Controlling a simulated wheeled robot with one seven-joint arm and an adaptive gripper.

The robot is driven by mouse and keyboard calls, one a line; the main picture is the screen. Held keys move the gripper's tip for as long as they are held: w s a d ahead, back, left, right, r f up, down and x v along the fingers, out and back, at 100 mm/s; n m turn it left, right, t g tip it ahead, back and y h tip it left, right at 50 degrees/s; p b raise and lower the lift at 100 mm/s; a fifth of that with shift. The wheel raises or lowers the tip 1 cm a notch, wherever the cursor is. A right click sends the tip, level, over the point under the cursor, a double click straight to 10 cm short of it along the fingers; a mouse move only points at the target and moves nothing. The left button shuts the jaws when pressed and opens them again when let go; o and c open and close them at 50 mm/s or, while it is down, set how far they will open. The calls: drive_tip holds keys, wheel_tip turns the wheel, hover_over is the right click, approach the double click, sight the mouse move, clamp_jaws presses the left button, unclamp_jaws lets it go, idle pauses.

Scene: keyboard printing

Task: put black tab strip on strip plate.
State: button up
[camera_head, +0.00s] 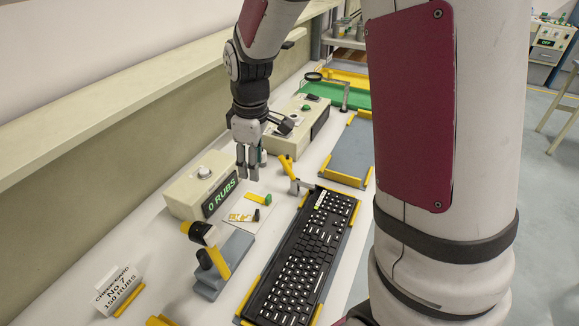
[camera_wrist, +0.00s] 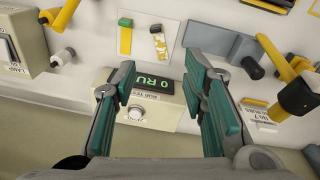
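A pale strip plate (camera_head: 236,206) lies on the bench beside the counter box, with yellow marks on it. A small black piece (camera_head: 256,215), which looks like the black tab strip, sits at its near right edge. A green piece (camera_head: 267,199) lies at its right. My gripper (camera_head: 247,176) hangs above the bench near the counter display. In the wrist view its fingers (camera_wrist: 160,82) are spread apart with nothing between them.
The counter box (camera_head: 197,186) reading "0 RUBS" stands close beside my gripper. A lever press (camera_head: 220,262) stands nearer, and a black keyboard (camera_head: 305,262) lies in a tray to the right. A yellow-handled tool (camera_head: 288,168) and another control box (camera_head: 298,127) stand farther back.

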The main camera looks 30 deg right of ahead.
drive_tip(key=s+a+r+m+t, duration=0.1)
drive_tip(key=s+r+m, duration=0.3)
drive_tip(key=s+r, duration=0.4)
drive_tip(key=s+r+m+t, duration=0.3)
drive_tip(key=s+r+m, duration=0.2)
drive_tip(key=s, duration=0.9)
wheel_tip(320, 180, up, 3)
drive_tip(key=shift+a+f, duration=0.15)
drive_tip(key=shift+a, duration=0.25)
